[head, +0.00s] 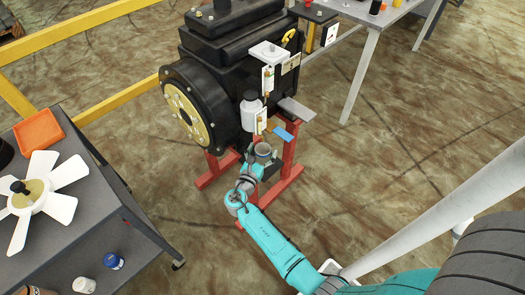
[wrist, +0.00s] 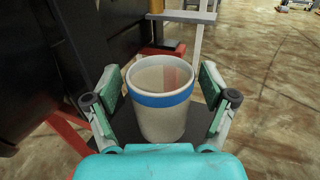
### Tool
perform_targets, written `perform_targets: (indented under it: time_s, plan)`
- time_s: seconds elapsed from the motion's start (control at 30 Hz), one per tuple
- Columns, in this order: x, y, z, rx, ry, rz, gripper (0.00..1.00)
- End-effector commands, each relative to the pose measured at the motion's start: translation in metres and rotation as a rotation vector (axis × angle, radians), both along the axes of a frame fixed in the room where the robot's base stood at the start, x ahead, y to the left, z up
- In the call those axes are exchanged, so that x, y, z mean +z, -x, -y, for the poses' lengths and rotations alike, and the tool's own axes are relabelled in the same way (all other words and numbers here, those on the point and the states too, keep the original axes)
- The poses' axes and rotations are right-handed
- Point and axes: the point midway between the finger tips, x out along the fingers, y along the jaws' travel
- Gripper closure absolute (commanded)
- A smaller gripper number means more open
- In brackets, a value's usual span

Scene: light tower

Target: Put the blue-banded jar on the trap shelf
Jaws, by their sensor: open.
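The blue-banded jar (wrist: 161,120) is an open, pale, empty-looking cup with a blue band below its rim. It stands upright between the fingers of my gripper (wrist: 161,88), which is open, one finger on each side. Below it is a dark flat plate (wrist: 205,118), which appears to be the trap shelf. The jar's base is partly hidden, but it seems to rest on this plate. In the head view the jar (head: 263,149) is at the end of my arm, low beside the black machine.
The black machine (head: 215,60) stands on a red frame (head: 289,160). A white bottle (head: 251,108), a grey ledge (head: 297,109) and a blue plate (head: 283,131) are above the jar. A dark cart (head: 85,215) with a white fan is at left.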

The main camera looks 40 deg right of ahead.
Motion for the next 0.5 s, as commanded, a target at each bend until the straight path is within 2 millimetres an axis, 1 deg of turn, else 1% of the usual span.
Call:
perform_targets:
  time_s: [0.13,0.23,0.37,0.5]
  plan:
    - [0.003,0.0,0.0,0.0,-0.001,0.002,0.17]
    - [0.002,0.004,-0.009,0.002,0.0,0.001,0.17]
    - [0.002,0.012,-0.029,0.005,-0.001,0.0,0.17]
    - [0.002,0.024,-0.056,0.006,0.0,0.0,0.17]
